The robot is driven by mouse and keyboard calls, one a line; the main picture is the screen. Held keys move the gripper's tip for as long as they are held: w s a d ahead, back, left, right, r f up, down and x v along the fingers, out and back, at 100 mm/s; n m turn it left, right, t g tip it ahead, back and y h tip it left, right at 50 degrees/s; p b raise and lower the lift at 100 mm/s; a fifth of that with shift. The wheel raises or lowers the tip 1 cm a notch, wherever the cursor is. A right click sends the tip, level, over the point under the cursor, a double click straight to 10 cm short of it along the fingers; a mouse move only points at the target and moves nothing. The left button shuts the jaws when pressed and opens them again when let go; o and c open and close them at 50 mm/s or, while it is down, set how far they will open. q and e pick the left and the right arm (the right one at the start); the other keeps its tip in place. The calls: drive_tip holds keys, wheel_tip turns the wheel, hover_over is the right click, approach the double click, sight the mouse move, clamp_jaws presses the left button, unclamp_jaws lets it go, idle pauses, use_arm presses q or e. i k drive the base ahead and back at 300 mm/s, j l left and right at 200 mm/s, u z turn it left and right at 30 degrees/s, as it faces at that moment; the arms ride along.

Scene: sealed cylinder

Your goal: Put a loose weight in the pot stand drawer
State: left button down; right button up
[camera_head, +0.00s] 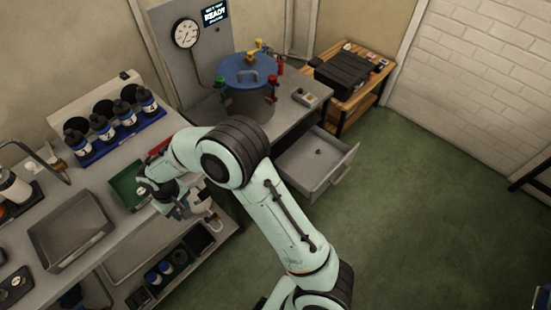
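The pot stand (292,117) carries a blue-lidded pot (247,75). Its grey drawer (325,180) is pulled open, and a small grey piece (318,152) lies inside, too small to identify. A green tray (122,188) lies on the left bench, with a small pale round thing (141,190) at its right side, possibly a weight. One arm enters from the bottom, right of the middle; I take it as my right. Its gripper (150,193) is at the green tray's right edge. Its fingers are too small and dark to tell open or shut. My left gripper is not visible.
Several black-capped bottles (103,128) stand in a blue rack behind the green tray. A grey tray (72,232) sits on the bench's near part. A wooden table (364,95) holds a black case (342,74). The green floor right of the drawer is clear.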

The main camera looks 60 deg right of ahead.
sight(308, 177)
drive_tip(key=l+z, duration=0.15)
drive_tip(key=z, duration=0.95)
drive_tip(key=i+l, duration=0.25)
drive_tip(key=l, duration=0.15)
drive_tip(key=i+l, duration=0.2)
drive_tip(key=l, duration=0.25)
drive_tip(key=i+l, duration=0.25)
drive_tip(key=l, duration=0.15)
